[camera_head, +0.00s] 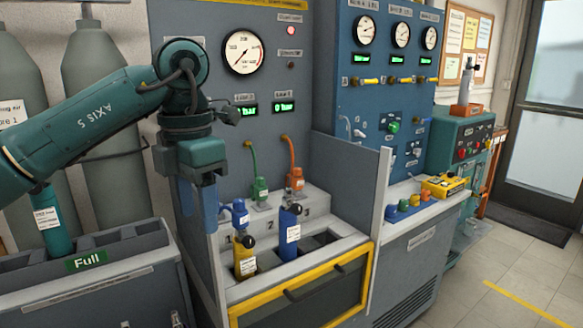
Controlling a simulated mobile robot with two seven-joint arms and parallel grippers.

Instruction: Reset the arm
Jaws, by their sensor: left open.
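My left arm comes in from the left, its teal links bent down at the wrist. My right gripper is not in view.
A grey rack (105,290) marked "Full" holds a teal bottle (52,225) at the lower left. Tall grey cylinders (108,125) stand behind my arm. A blue panel (385,80) and a yellow device (443,186) are to the right. The floor (490,285) at right is clear.

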